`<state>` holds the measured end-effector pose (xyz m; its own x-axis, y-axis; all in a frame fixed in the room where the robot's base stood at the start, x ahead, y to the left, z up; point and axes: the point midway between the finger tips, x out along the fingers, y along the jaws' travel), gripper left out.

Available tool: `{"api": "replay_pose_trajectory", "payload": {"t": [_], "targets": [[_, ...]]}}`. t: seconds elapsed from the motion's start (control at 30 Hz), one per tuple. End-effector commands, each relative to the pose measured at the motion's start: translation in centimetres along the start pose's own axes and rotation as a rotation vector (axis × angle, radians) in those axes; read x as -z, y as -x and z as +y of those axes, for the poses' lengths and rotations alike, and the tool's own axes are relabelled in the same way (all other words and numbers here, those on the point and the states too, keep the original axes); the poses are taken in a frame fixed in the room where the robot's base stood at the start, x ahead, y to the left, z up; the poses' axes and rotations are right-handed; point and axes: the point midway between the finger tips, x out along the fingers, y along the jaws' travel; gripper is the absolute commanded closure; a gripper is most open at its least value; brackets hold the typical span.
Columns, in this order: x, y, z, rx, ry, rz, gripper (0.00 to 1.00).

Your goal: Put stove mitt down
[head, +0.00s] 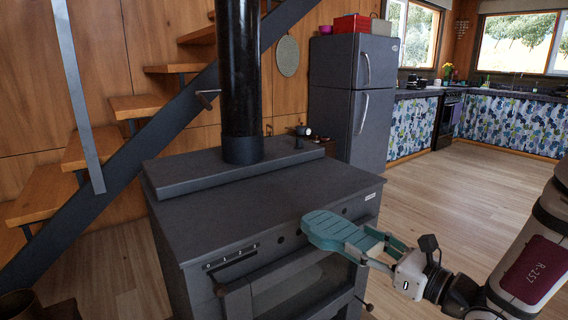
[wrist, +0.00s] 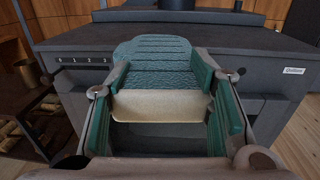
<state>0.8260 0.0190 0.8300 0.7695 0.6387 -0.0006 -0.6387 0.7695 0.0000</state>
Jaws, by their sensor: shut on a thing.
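The stove mitt (head: 328,226) is teal, with a ribbed end and a pale cuff edge. My gripper (head: 388,258) is shut on its near end, at the front right edge of the dark stove (head: 250,205). In the wrist view the mitt (wrist: 160,62) extends forward between my fingers (wrist: 163,112), its ribbed end overlapping the stove's front edge. The stove top (wrist: 260,38) behind it looks bare apart from the flue. I cannot tell whether the mitt touches the stove.
A black flue pipe (head: 239,80) rises from the stove's raised back ledge. Wooden stairs (head: 140,105) stand at the left. A grey fridge (head: 352,95) stands behind. Open wooden floor (head: 450,200) lies to the right. In the wrist view, firewood (wrist: 12,135) sits at the left.

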Motion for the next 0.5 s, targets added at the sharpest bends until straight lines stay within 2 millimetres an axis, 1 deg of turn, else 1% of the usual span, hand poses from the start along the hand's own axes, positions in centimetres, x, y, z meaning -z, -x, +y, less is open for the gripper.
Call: {"api": "replay_pose_trajectory", "payload": {"t": [0.03,0.17,0.3,0.5], "targets": [[0.8,0.4,-0.1,-0.015,-0.006,0.0,0.82],[2.9,1.6,0.2,-0.075,-0.007,-0.001,0.82],[5.2,3.4,0.9,-0.152,-0.005,-0.002,0.82],[7.9,6.0,2.3,-0.253,-0.003,-0.001,0.82]]}}
